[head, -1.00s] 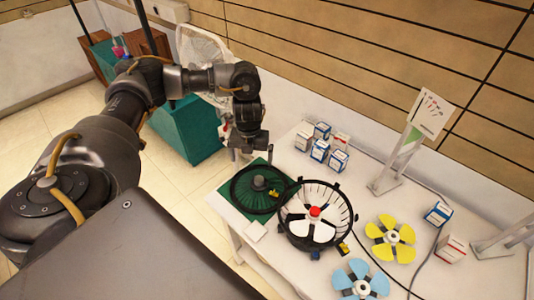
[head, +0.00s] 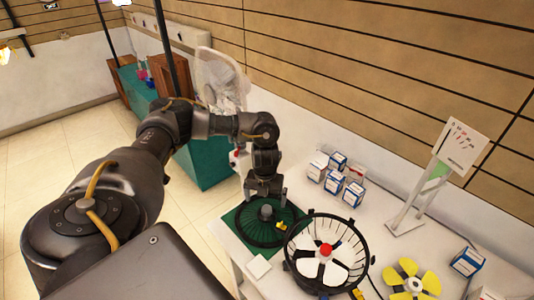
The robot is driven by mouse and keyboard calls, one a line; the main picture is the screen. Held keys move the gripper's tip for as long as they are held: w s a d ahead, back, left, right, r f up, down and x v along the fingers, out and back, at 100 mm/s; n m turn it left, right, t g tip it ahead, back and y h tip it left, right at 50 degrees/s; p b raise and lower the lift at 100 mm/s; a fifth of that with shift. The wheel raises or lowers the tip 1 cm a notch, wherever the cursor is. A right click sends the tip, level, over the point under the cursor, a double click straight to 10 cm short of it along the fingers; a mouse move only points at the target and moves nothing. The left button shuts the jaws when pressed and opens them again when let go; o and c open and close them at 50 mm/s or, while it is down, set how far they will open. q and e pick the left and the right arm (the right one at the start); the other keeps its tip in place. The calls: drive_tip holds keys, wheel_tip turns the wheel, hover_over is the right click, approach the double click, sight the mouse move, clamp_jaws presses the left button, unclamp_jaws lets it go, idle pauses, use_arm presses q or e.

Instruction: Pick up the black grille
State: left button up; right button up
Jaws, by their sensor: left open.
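The black grille (head: 262,233) is a round, dark, ribbed disc with a raised hub. It lies on a green mat (head: 233,217) at the left end of the white table. My left gripper (head: 265,201) is open, pointing down just above the grille's hub. From this angle I cannot tell whether the fingers touch the hub. A small yellow piece (head: 281,226) shows at the grille's right side. My right gripper is not in view.
A black cage with a white fan and red cap (head: 326,250) stands close right of the grille. Several small boxes (head: 336,160) are behind. A yellow fan (head: 414,283) and a sign stand (head: 432,180) are at right. A white square (head: 259,266) lies in front.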

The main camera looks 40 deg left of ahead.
sight(266, 210)
use_arm(q)
drive_tip(key=shift+f, duration=0.4)
drive_tip(key=shift+f+p, duration=0.35)
drive_tip(key=f, duration=0.2)
drive_tip(key=f+p, duration=0.1)
drive_tip(key=f, duration=0.1)
drive_tip(key=shift+w+d+f, duration=0.15)
drive_tip(key=shift+w+f, duration=0.05)
drive_tip(key=shift+f, duration=0.05)
drive_tip(key=shift+s+r, duration=0.1)
drive_tip(key=shift+s, duration=0.1)
drive_tip(key=c, duration=1.2)
drive_tip(key=shift+s+d, duration=0.1)
drive_tip(key=shift+d, duration=0.05)
drive_tip(key=c, duration=0.8)
drive_tip(key=shift+c, duration=0.2)
